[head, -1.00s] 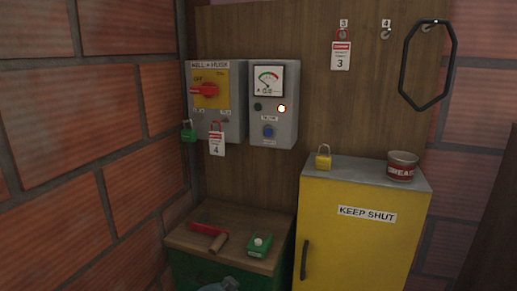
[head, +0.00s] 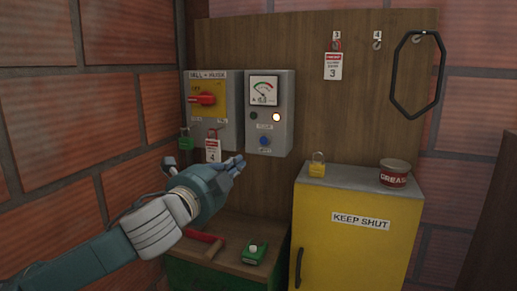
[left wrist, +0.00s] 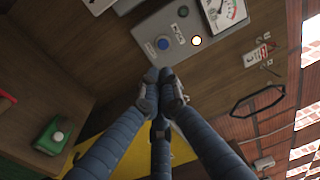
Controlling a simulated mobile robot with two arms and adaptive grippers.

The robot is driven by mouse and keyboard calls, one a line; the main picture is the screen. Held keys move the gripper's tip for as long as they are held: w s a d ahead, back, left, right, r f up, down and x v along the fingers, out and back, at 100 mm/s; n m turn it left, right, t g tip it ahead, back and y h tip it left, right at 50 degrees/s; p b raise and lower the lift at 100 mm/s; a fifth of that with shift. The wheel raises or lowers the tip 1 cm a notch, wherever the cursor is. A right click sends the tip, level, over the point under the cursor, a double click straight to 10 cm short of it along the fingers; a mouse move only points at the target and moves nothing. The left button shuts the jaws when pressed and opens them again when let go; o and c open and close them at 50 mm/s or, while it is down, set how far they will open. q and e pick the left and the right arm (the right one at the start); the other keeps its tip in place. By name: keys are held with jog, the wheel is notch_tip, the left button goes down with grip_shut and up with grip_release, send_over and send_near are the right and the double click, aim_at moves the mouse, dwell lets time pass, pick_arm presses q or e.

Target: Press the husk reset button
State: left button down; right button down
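The blue button (head: 264,140) sits low on a grey panel box (head: 284,118), under a dial gauge, a dark lamp and a lit lamp. It also shows in the left wrist view (left wrist: 163,44), just beyond my fingertips. The label by the button is too small to read. My left gripper (head: 238,163) is below and left of the button in the head view, pointing at the panel. In the left wrist view its fingertips (left wrist: 159,76) are drawn together with nothing seen between them, apart from the button. My right gripper is in neither view.
A switch box with a red handle (head: 206,99), a green padlock (head: 186,142) and a tag marked 4 (head: 213,151) are left of the panel. A yellow cabinet (head: 345,255) with a padlock (head: 317,165) and grease tin (head: 394,173) stands right. A green button box (head: 254,254) lies below.

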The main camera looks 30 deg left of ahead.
pick_arm(q)
jog(key=shift+w, duration=0.1)
jog(key=p, duration=0.6)
send_near(263, 144)
jog(key=w, duration=0.4)
jog(key=w+a, duration=0.1)
jog(key=w, duration=0.1)
jog(key=shift+r, duration=0.2)
jog(key=shift+w+a, duration=0.1)
jog(key=shift+w, duration=0.35)
